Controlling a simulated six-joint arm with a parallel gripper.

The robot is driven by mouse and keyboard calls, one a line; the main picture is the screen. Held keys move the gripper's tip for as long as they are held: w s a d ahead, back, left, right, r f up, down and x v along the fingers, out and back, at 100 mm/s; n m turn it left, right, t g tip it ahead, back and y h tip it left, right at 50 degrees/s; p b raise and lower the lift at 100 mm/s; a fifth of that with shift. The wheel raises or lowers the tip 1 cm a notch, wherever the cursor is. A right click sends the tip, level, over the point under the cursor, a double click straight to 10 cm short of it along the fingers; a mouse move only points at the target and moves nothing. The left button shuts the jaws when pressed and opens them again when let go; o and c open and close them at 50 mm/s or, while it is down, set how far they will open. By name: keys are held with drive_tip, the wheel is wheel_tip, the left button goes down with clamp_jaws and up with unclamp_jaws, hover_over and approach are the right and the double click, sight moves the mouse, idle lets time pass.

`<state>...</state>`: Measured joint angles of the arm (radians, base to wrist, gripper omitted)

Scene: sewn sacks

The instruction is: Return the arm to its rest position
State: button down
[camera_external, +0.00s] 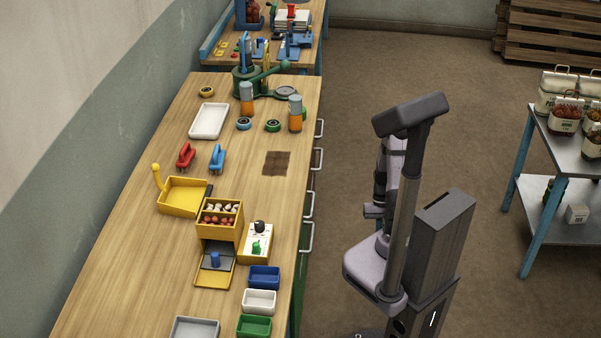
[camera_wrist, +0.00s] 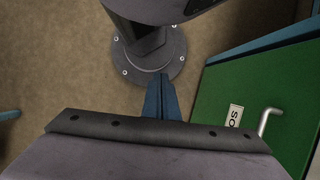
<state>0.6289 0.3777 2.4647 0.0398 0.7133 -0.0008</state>
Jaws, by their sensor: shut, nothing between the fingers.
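My gripper (camera_wrist: 163,88) shows in the wrist view as two blue fingers pressed together, with nothing between them. It hangs over the brown floor (camera_wrist: 60,75), close to my own round, bolted mount. In the external view my arm is folded in close to my column, to the right of the wooden workbench (camera_external: 130,250) and clear of it. The gripper cannot be made out there.
In the wrist view, a green cabinet front (camera_wrist: 225,110) with a metal handle (camera_wrist: 268,120) stands at the right. The bench carries a yellow dispenser (camera_external: 220,218), small bins and tools. A metal shelf table (camera_external: 575,150) stands at the right, with open floor between.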

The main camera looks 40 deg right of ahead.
drive_tip(key=w+a+r+n+t+h, duration=0.3)
drive_tip(key=w+a+r+n+t, duration=0.1)
drive_tip(key=w+a+r+n, duration=0.4)
wheel_tip(320, 180, up, 19)
drive_tip(key=a+p, duration=0.1)
drive_tip(key=p, duration=1.7)
drive_tip(key=shift+w+r, duration=0.15)
